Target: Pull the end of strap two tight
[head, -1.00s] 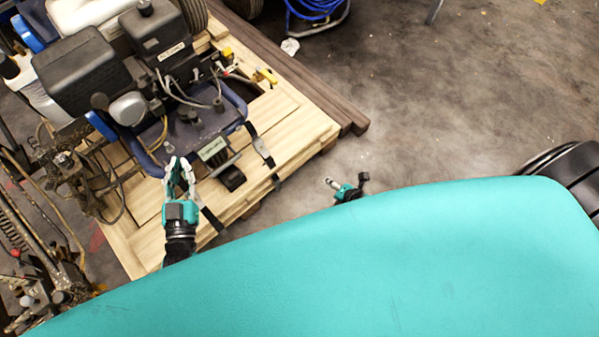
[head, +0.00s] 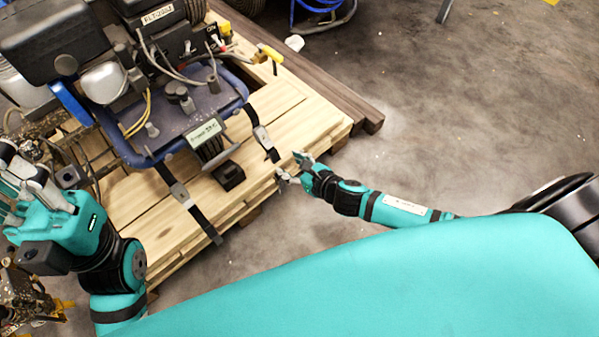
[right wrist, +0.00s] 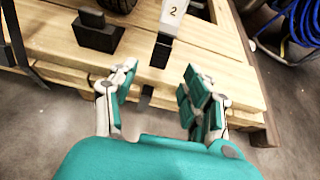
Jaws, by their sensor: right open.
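Strap two is a black strap (right wrist: 160,52) with a pale tag marked 2 (right wrist: 173,14) in the right wrist view. It runs over the edge of the wooden pallet, and a short dark end (right wrist: 146,97) hangs down the pallet's side. In the head view the strap (head: 270,153) lies at the right of the machine's blue frame. My right gripper (head: 291,170) is open at the pallet edge by this strap. In the right wrist view its fingers (right wrist: 160,84) stand either side of the hanging end, apart from it. My left gripper (head: 32,190) is at the far left, its fingers partly cut off.
The line striper (head: 188,118) stands on the wooden pallet (head: 282,108). Another black strap (head: 200,217) crosses the pallet edge further left. A black block (head: 228,176) sits between the straps. A dark beam (head: 345,100) lies along the far side.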

